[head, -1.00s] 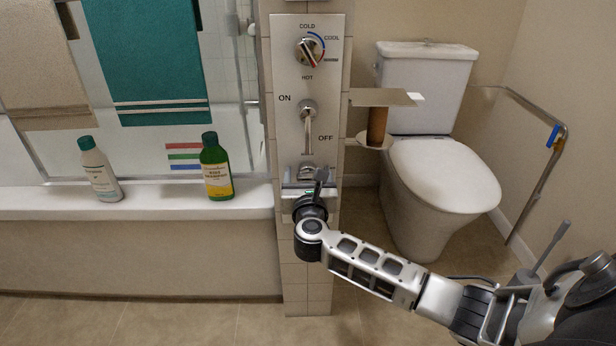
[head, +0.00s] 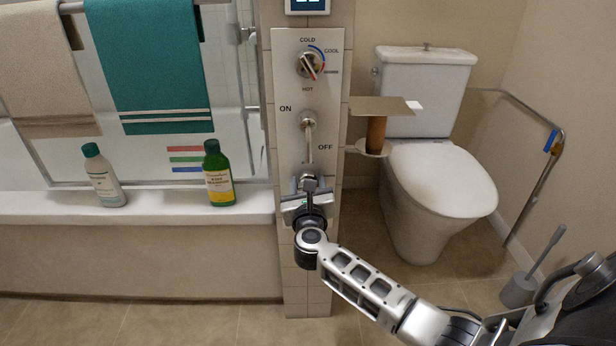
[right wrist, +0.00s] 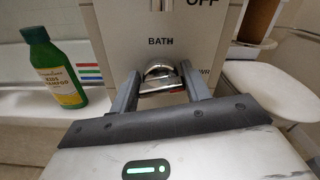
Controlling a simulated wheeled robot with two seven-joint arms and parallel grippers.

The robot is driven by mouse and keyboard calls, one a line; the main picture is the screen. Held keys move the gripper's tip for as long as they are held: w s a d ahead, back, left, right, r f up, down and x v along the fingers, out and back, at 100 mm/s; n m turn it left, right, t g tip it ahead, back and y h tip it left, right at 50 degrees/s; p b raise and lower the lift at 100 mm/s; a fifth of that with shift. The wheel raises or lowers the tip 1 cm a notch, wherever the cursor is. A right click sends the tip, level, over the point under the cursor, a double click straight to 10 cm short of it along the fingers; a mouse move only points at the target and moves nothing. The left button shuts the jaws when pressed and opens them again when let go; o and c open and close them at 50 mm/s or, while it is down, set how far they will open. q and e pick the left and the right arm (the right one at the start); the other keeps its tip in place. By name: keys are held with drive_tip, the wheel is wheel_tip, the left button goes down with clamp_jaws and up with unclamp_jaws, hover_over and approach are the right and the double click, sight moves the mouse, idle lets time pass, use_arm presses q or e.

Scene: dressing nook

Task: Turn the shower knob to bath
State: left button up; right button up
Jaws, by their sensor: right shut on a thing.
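The shower knob (head: 309,181) is a small chrome knob low on the pale wall panel (head: 284,75). In the right wrist view the knob (right wrist: 158,68) sits below the word BATH, and a partly hidden label ending in WR is at its right. My right gripper (head: 309,187) is at the knob from below and in front. In the right wrist view its two fingers (right wrist: 162,83) stand on either side of the knob and are shut on it. The fingers cover part of the knob, and which way it points is hard to tell. My left gripper is not in view.
Above the knob are an ON/OFF lever (head: 309,125) and a COLD/HOT dial (head: 309,66). A green bottle (head: 217,175) and a white bottle (head: 103,178) stand on the tub ledge at left. A paper holder shelf (head: 380,105) and toilet (head: 440,180) are at right.

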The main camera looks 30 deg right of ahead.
drive_tip(key=shift+o, duration=0.2)
drive_tip(key=n+p, duration=0.5)
drive_tip(key=n, duration=0.4)
drive_tip(key=shift+a+p, duration=0.2)
drive_tip(key=shift+p, duration=0.1)
drive_tip(key=shift+f+n+p, duration=0.1)
drive_tip(key=shift+n+p, duration=0.3)
drive_tip(key=shift+n, duration=0.6)
drive_tip(key=shift+n+p, duration=0.3)
drive_tip(key=shift+n, duration=0.4)
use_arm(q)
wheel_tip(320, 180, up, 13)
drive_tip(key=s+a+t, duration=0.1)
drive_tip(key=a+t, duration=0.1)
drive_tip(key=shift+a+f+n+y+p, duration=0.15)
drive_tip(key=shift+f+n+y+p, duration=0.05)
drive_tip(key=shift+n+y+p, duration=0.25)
use_arm(e)
drive_tip(key=shift+f+n, duration=0.15)
drive_tip(key=shift+n, duration=1.25)
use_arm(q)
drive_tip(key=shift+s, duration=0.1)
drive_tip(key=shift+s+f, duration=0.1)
use_arm(e)
drive_tip(key=o, duration=1)
drive_tip(key=shift+c, duration=0.2)
